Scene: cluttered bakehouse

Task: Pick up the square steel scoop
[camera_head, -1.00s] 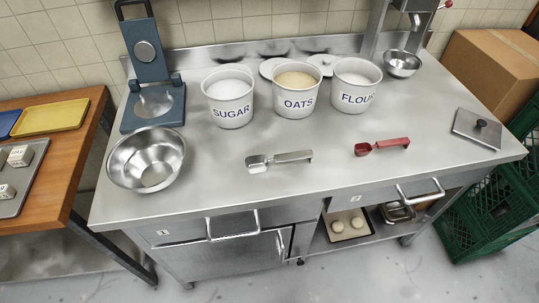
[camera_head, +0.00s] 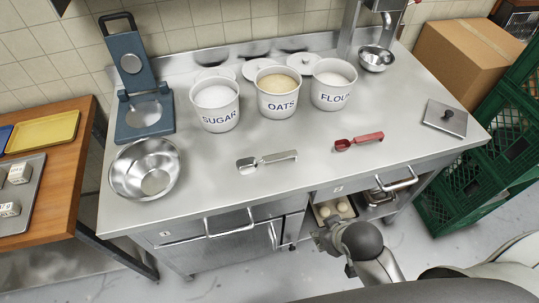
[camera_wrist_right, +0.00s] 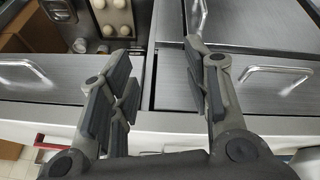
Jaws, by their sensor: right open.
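The square steel scoop (camera_head: 268,161) lies on the steel worktop (camera_head: 225,178), near its front middle. Its squarish bowl points left and its handle points right. My right gripper (camera_head: 327,240) is in front of the bench, below the worktop edge, to the right of the scoop and apart from it. In the right wrist view the right gripper (camera_wrist_right: 162,80) is open and empty, facing the drawer fronts. The scoop does not show in that view. My left gripper is not in view.
A red scoop (camera_head: 358,142) lies to the right. Behind are tubs labelled sugar (camera_head: 216,112), oats (camera_head: 278,103) and flour (camera_head: 333,92). A steel bowl (camera_head: 145,168) stands left. Drawer handles (camera_head: 397,180) stick out in front. Green crates (camera_head: 440,195) stand at right.

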